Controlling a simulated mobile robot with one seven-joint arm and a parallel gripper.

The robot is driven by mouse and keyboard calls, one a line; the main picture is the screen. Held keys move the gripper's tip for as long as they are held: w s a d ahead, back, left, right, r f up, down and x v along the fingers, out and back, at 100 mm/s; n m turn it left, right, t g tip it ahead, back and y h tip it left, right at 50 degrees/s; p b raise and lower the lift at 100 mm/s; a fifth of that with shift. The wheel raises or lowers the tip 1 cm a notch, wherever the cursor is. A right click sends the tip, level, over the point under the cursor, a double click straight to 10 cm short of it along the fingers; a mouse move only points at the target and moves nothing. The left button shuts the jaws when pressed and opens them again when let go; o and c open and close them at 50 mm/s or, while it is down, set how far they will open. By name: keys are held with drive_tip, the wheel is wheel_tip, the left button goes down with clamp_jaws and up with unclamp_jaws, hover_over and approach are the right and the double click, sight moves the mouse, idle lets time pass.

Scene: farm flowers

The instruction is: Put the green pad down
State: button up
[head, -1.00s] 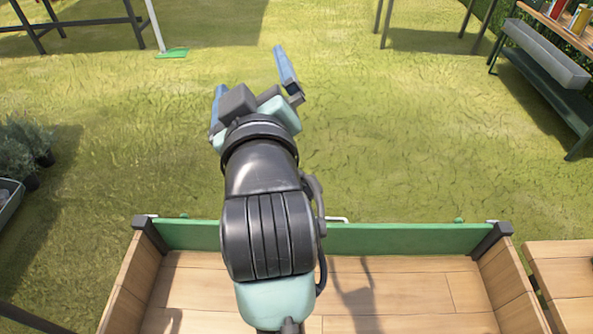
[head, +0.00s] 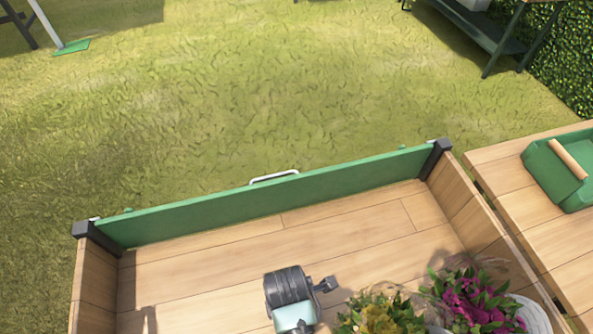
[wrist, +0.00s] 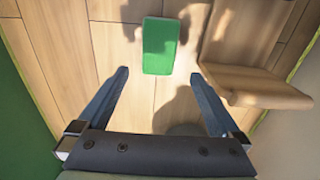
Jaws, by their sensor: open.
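The green pad (wrist: 160,46) is a flat rectangle in the wrist view, over the wooden boards just beyond my fingertips. It appears to lie flat on the boards. My gripper (wrist: 160,74) is open, its two blue fingers spread wide on either side of the pad's near end. Nothing shows gripped between them. In the head view neither the pad nor my gripper can be seen; only part of my arm shows at the bottom.
A light wooden object (wrist: 255,80) stands right of the pad. The wooden cart bed has a green end board (head: 270,190). Yellow flowers (head: 380,318) and magenta flowers (head: 475,300) are at its lower right. A green toolbox (head: 560,180) sits on the bench at right.

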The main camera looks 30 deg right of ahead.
drive_tip(key=f, duration=0.2)
drive_tip(key=f+b, duration=0.1)
drive_tip(key=f, duration=0.2)
drive_tip(key=f+b, duration=0.1)
drive_tip(key=f, duration=0.1)
drive_tip(key=shift+d+f, duration=0.35)
drive_tip(key=c, duration=1.5)
wheel_tip(320, 180, up, 10)
drive_tip(key=p, duration=0.3)
drive_tip(key=w+a+r+m, duration=0.5)
drive_tip(key=w+r+m, duration=0.1)
drive_tip(key=w+m, duration=0.15)
drive_tip(key=w+a+r+m, duration=0.4)
drive_tip(key=w+r+m, duration=0.25)
drive_tip(key=w, duration=0.25)
drive_tip(key=s+r+p, duration=0.8)
drive_tip(key=r+p, duration=0.4)
drive_tip(key=p, duration=0.4)
drive_tip(key=shift+r+m, duration=0.15)
drive_tip(key=shift+m, duration=0.25)
